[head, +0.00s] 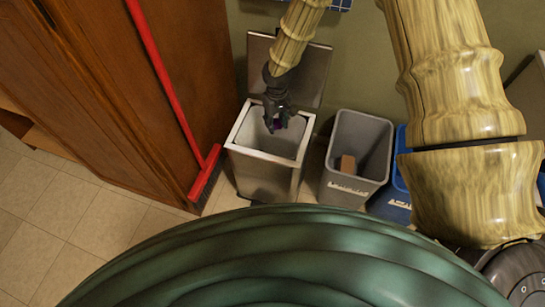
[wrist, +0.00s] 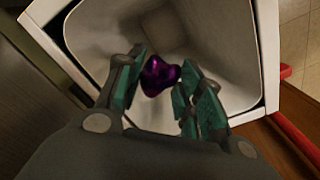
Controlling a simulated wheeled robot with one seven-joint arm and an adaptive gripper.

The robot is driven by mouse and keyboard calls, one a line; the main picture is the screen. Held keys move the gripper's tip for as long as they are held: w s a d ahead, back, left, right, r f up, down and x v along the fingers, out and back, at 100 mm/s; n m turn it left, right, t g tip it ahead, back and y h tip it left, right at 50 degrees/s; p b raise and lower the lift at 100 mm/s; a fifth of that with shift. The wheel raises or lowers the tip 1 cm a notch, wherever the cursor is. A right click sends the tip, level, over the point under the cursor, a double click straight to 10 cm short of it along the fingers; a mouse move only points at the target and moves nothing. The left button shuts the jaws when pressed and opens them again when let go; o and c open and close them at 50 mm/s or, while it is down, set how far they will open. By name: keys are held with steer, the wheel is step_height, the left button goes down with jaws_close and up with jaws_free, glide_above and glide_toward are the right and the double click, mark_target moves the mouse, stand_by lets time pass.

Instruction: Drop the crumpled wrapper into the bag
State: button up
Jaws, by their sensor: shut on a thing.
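The crumpled wrapper (wrist: 159,76) is shiny, dark purple and lumpy. It sits between the fingers of my gripper (wrist: 161,80), which is shut on it. In the head view, my gripper (head: 278,118) is at the mouth of a metal bin (head: 262,178), with a bit of the purple wrapper (head: 277,125) showing between the fingers. The pale grey inside of this bin looks like the bag (wrist: 228,40), though I cannot tell liner from bin wall. In the wrist view, the wrapper lies over the opening, with the pale interior around and below it.
The bin's lid (head: 303,72) stands open behind it. A grey bin (head: 355,160) with a brown block (head: 347,165) inside stands to the right, beside a blue bin (head: 390,207). A red broom (head: 175,105) leans on the wooden cabinet (head: 105,90) at left.

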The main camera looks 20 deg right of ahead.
steer(key=o, duration=0.8)
steer(key=shift+o, duration=0.2)
steer(key=shift+r, duration=0.1)
step_height(320, 180, up, 12)
stand_by(0.6)
